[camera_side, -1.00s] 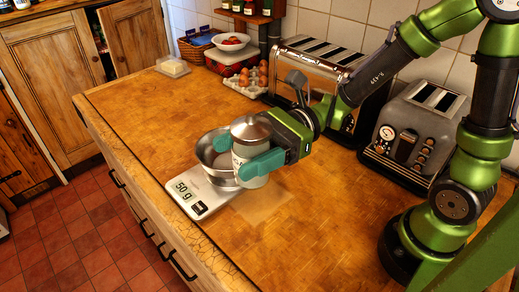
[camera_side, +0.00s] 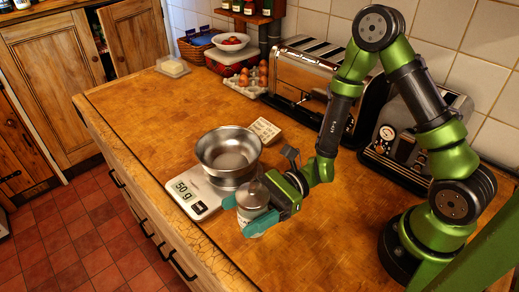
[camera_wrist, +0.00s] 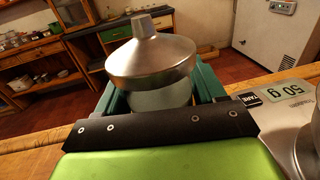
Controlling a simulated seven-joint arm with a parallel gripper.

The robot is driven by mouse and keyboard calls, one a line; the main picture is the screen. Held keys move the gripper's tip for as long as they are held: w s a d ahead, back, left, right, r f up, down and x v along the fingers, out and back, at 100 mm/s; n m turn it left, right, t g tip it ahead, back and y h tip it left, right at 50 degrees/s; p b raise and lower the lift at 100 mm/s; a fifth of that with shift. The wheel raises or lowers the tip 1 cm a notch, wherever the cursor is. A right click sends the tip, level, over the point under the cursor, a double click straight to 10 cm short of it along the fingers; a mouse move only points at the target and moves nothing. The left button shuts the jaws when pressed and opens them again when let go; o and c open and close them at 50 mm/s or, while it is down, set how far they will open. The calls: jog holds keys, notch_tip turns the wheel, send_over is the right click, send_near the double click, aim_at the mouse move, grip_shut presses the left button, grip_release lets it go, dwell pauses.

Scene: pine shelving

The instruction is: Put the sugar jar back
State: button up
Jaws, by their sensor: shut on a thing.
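My gripper (camera_side: 246,213) is shut on the jar, one teal finger on each side. The jar is upright beside the right front corner of the kitchen scale (camera_side: 188,190), low over the worktop. I cannot tell whether its base touches the wood. In the wrist view the jar's lid (camera_wrist: 152,58) fills the middle, with the glass body (camera_wrist: 160,97) between the fingers. A steel bowl (camera_side: 228,152) stands on the scale, which reads 50 g.
A large toaster (camera_side: 310,75), a smaller toaster (camera_side: 412,135) and an egg carton (camera_side: 245,82) line the wall. The worktop (camera_side: 150,115) left of the scale and right of my gripper is clear.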

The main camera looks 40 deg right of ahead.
jog(key=shift+f, duration=2.45)
jog(key=shift+f, duration=0.15)
jog(key=o, duration=1.3)
